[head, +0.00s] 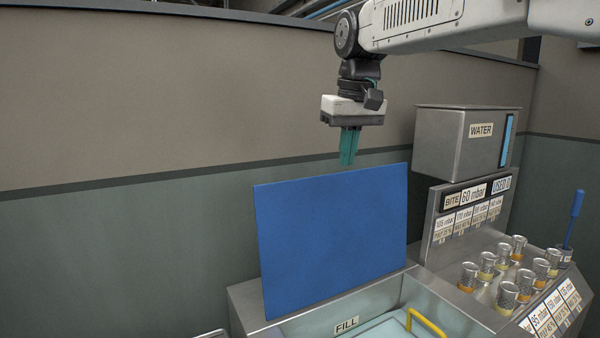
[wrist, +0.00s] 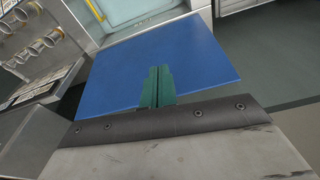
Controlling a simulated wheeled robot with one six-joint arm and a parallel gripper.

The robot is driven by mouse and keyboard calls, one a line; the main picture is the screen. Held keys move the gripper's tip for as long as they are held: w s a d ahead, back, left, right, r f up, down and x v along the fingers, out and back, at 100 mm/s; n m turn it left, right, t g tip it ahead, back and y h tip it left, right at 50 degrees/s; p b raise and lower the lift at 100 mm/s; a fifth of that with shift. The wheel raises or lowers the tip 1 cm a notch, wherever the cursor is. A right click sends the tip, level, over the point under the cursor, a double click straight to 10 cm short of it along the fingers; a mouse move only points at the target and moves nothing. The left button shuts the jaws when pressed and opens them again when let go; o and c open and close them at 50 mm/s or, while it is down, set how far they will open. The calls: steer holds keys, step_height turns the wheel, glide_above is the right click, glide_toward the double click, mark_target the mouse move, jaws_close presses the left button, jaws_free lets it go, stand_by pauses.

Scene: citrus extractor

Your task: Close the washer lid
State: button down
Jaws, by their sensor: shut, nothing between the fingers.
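The washer lid (head: 335,235) is a flat blue panel standing upright, open, at the back of the metal washer (head: 240,305). The washer's FILL label (head: 347,325) and light-coloured basin show below the lid at the bottom of the head view. My gripper (head: 348,164) points down with its teal fingers shut and empty, just above the lid's top edge. In the wrist view the shut fingers (wrist: 158,72) appear in front of the blue lid (wrist: 195,60). Whether the fingertips are in front of or behind the lid, or touch it, I cannot tell.
A metal WATER tank (head: 455,145) stands to the right above a panel of pressure labels. Several small cups (head: 487,265) and a blue-handled tool (head: 573,220) are at the right. A yellow handle (head: 428,322) is at the basin. The wall is behind; space left of the lid is clear.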

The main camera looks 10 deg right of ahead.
steer(key=w+a+r+n, duration=0.1)
steer(key=w+a, duration=0.3)
steer(key=w, duration=0.4)
steer(key=w+a, duration=0.3)
steer(key=w, duration=0.5)
step_height(320, 180, down, 9)
steer(key=s, duration=0.1)
steer(key=shift+s+r, duration=0.15)
steer(key=shift+s, duration=0.2)
steer(key=shift+d, duration=0.1)
